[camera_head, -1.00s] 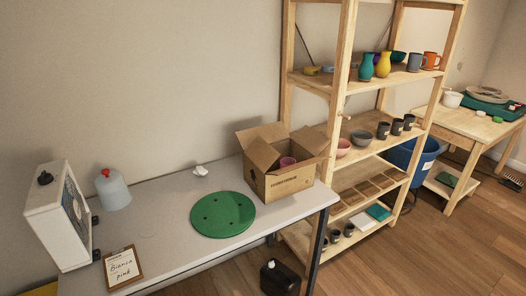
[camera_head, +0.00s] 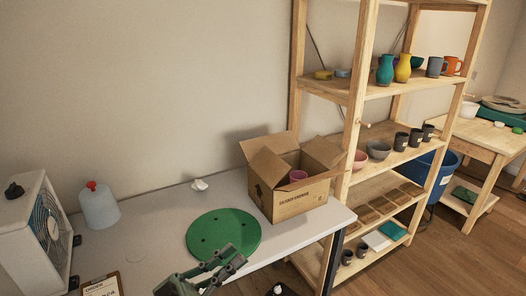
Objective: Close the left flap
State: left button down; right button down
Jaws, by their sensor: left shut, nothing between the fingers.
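An open cardboard box (camera_head: 290,203) stands on the white table near its right end. Other flaps on the far and right sides also stand open. My left gripper (camera_head: 236,262) is at the bottom of the view, over the front of the table near the green disc. It is shut and empty, apart from the box, nearer to me and to its left. My right gripper is not in view.
A green round disc (camera_head: 223,235) lies left of the box. A small white object (camera_head: 199,185) lies behind it. A bottle with a red cap (camera_head: 99,205) and a white fan heater (camera_head: 35,230) stand at the left. Wooden shelves (camera_head: 357,100) stand close behind the box on the right.

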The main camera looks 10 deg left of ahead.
aim_at(268, 166)
jog(key=i+j, duration=0.2)
jog(key=i, duration=0.35)
jog(key=i+j, duration=0.2)
jog(key=i, duration=0.4)
